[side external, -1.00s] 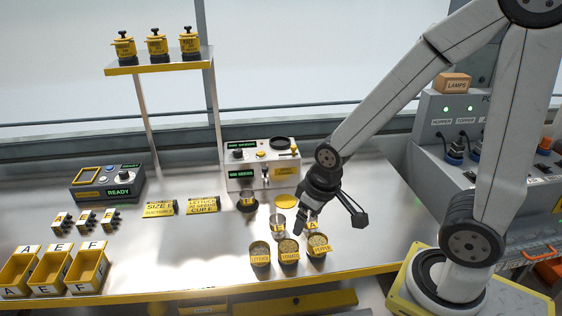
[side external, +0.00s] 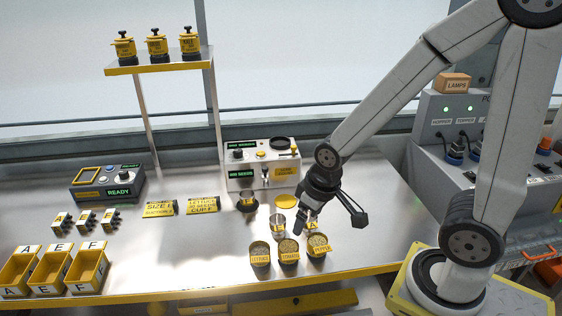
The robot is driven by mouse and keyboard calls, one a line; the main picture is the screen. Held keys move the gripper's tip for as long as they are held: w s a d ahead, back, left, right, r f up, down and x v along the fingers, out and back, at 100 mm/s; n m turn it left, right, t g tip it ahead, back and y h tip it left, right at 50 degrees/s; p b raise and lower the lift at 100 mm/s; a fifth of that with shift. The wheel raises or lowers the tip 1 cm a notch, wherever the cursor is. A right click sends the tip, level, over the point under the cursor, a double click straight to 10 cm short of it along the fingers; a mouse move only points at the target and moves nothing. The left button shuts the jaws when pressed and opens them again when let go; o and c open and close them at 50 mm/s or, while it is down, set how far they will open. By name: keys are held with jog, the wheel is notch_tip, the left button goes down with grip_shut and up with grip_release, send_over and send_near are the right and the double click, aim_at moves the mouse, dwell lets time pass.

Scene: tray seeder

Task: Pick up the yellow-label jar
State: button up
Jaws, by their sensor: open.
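Three jars with yellow labels stand upright in a row near the front edge of the table. The left jar (side external: 260,257) reads like LETTUCE, the middle jar (side external: 289,253) like TOMATO and the right jar (side external: 318,246) like PEPPER. The pictures do not show which one the task names. My gripper (side external: 329,218) is open and empty, above and behind the middle and right jars. It touches none of them as far as I can see. One finger partly covers a small cup marked A (side external: 313,223).
A clear cup (side external: 278,225) stands behind the jars, near my left finger. A seeding machine (side external: 262,168) with a dark cup (side external: 247,202) is at the back. Lettered yellow bins (side external: 88,271) stand at far left. The table front left of the jars is clear.

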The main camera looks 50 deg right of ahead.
dwell(0.7)
jog(key=m+g, duration=0.3)
jog(key=m, duration=1)
send_over(260, 241)
jog(key=s+a, duration=0.2)
notch_tip(260, 241, down, 10)
jog(key=shift+w+f, duration=0.2)
jog(key=shift+f, duration=1)
jog(key=shift+a+f, duration=0.15)
jog(key=shift+f, duration=2.45)
jog(key=c, duration=1.2)
